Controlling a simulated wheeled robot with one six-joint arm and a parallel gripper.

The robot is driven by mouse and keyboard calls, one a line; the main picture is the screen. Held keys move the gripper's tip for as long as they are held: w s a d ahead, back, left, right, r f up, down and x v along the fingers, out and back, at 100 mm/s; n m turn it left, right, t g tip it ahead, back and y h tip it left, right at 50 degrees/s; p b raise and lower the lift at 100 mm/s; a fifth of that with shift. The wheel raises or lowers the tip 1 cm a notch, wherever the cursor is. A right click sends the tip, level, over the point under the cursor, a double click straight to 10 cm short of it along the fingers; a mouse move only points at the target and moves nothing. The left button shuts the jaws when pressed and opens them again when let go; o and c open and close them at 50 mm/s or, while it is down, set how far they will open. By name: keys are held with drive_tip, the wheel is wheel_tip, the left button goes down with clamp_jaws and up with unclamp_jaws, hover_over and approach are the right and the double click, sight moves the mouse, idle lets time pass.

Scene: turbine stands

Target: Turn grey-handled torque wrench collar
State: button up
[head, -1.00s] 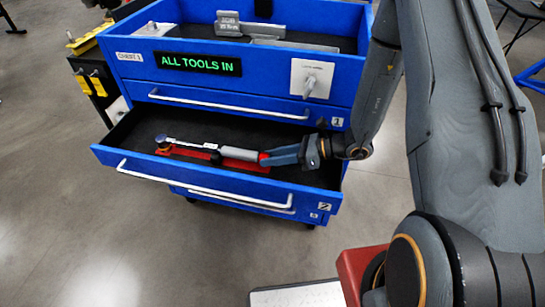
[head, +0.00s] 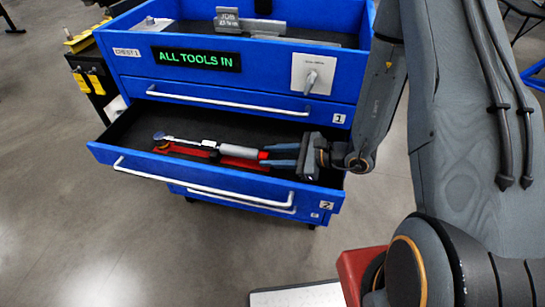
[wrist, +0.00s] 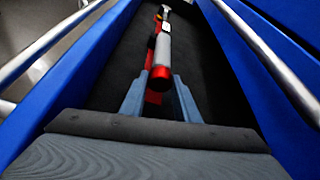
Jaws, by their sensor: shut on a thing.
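The torque wrench (head: 238,150) lies in the open drawer, its round head at the left and its grey handle toward the right. A red collar (head: 263,155) sits at the handle's right end. In the wrist view the grey handle (wrist: 162,50) runs away from me, and the red collar (wrist: 160,76) is nearest. My gripper (head: 272,155) comes in from the right, shut on the collar, with one blue-grey finger on each side. It shows in the wrist view too (wrist: 160,92). The exact finger contact is partly hidden.
A red holder (head: 242,162) lies under the wrench in the dark-lined drawer (head: 125,158). Drawer walls stand close on both sides of my gripper in the wrist view. The blue chest (head: 130,65) above carries a display reading "ALL TOOLS IN" (head: 197,59) and a knob panel (head: 311,75).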

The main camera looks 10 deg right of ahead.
drive_tip(key=shift+n, duration=0.3)
drive_tip(key=shift+t+b, duration=0.3)
drive_tip(key=o, duration=1.1)
drive_tip(key=shift+c, duration=0.2)
drive_tip(key=shift+b+v, duration=0.5)
drive_tip(key=shift+v, duration=3.45)
drive_tip(key=shift+s, duration=0.1)
